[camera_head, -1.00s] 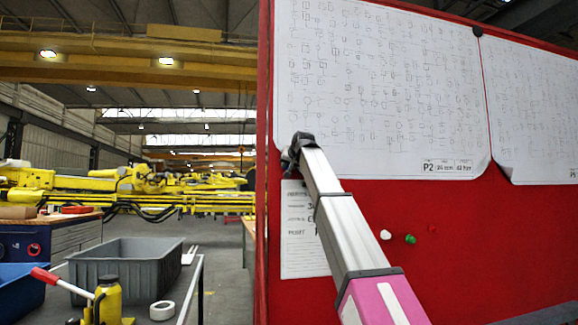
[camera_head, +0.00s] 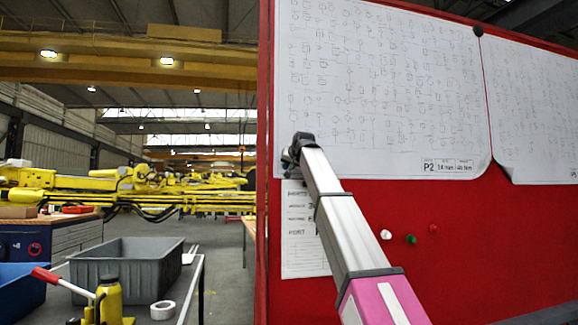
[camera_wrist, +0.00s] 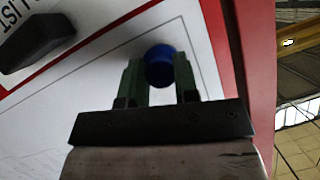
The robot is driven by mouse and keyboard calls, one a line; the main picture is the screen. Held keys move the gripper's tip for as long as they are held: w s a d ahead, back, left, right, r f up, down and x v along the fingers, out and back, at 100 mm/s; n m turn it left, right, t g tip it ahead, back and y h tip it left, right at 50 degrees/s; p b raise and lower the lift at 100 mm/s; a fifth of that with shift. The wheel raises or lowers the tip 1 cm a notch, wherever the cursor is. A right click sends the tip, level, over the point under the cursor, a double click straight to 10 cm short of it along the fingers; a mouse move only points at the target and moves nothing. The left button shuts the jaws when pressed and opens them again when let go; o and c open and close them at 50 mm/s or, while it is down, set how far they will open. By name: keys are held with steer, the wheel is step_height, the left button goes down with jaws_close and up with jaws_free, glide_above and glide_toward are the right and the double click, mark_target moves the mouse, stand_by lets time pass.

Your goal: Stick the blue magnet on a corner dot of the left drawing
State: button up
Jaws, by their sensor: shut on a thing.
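The blue magnet (camera_wrist: 159,66) sits between the two green fingers of my gripper (camera_wrist: 160,80), which is shut on it in the wrist view. The left drawing (camera_head: 385,90) hangs on the red board (camera_head: 350,220) in the head view. My gripper (camera_head: 296,150) is at its lower left corner there, and the blue magnet is hidden in that view. In the wrist view the magnet is in front of the white sheet (camera_wrist: 125,50), by a corner of its printed border line. I cannot tell whether the magnet touches the paper. No corner dot shows clearly.
A smaller printed sheet (camera_head: 298,240) hangs below the drawing. A dark block (camera_wrist: 35,40) is on a sheet lettered "LIST". White (camera_head: 386,235), green (camera_head: 411,239) and red (camera_head: 433,229) magnets sit on the board. The right drawing (camera_head: 535,110) hangs beside the left one.

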steer(key=o, duration=1)
steer(key=v, duration=1.1)
steer(key=d+f+g+h, duration=0.1)
steer(key=d+f+g, duration=0.15)
steer(key=f, duration=1.45)
steer(key=d+f+g+h, duration=0.1)
steer(key=d+f, duration=0.3)
steer(key=f, duration=1.4)
steer(key=d+f+g+h, duration=0.1)
steer(key=d+f+g, duration=0.15)
steer(key=f, duration=1.45)
steer(key=s+d+f+g, duration=0.1)
steer(key=s+d+f, duration=0.15)
steer(key=f, duration=0.45)
steer(key=s+d+f+m+g+h, duration=0.1)
steer(key=s+d+f, duration=0.1)
steer(key=s+f, duration=0.35)
steer(key=s+d+f, duration=0.1)
steer(key=d+f, duration=0.1)
steer(key=f, duration=0.7)
steer(key=s+d+f+g, duration=0.2)
steer(key=s+f, duration=0.7)
steer(key=s+d+f+g+h, duration=0.1)
steer(key=s+d+f+g, duration=0.1)
steer(key=s+f, duration=0.7)
steer(key=shift+s+d+g, duration=0.3)
steer(key=shift+s+d, duration=0.15)
steer(key=shift+d, duration=0.1)
